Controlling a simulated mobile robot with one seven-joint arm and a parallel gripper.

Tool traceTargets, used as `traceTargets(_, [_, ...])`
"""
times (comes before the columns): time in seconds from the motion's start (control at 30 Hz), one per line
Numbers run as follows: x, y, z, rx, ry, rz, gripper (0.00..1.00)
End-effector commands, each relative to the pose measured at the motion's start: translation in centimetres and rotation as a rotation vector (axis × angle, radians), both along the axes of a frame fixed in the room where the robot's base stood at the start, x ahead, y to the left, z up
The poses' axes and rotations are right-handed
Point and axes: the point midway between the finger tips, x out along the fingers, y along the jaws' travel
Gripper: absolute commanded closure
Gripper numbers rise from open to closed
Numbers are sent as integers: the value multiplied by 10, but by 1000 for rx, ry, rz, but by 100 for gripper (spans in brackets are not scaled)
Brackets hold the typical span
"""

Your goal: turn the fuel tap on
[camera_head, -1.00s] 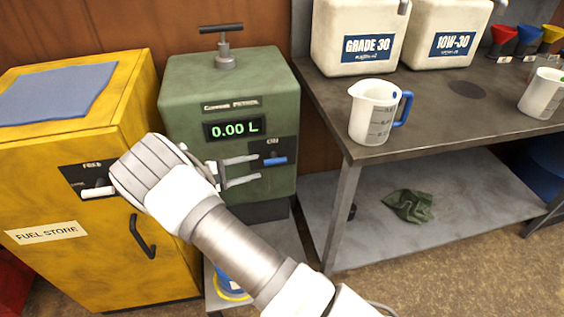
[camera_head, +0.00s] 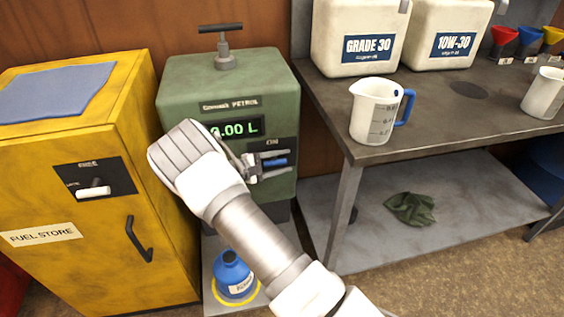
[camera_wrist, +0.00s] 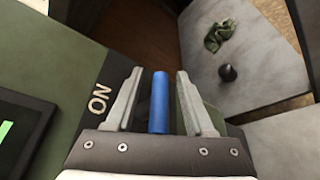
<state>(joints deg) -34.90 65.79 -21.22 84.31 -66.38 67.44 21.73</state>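The fuel tap is a blue lever (camera_head: 277,162) on a black plate marked ON, on the front of the green petrol dispenser (camera_head: 232,90). My gripper (camera_head: 288,164) is at the plate, with its fingers above and below the lever in the head view. In the wrist view the blue lever (camera_wrist: 159,100) stands between the two open fingers of my gripper (camera_wrist: 155,95), with a gap on each side. The lever's base is hidden by my gripper. The dispenser's display reads 0.00 L, its first digit partly covered by my gripper.
The yellow fuel store (camera_head: 90,200) with a white handle (camera_head: 93,191) stands at left. A blue bottle (camera_head: 234,276) is below the dispenser. A workbench (camera_head: 425,112) at right holds a measuring jug (camera_head: 373,112) and oil containers (camera_head: 358,35).

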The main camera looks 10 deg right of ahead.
Motion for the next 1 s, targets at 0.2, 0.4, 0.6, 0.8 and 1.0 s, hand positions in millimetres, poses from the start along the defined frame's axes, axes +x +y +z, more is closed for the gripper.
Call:
traceTargets(0.2, [0, 0, 0, 0, 0, 0, 85])
traceTargets(0.4, [0, 0, 0, 1, 0, -1, 100])
traceTargets(0.6, [0, 0, 0, 6, 1, 0, 100])
traceTargets(0.8, [-1, 0, 0, 57, 2, -2, 100])
traceTargets(1.0, [-1, 0, -2, 181, 2, -2, 100])
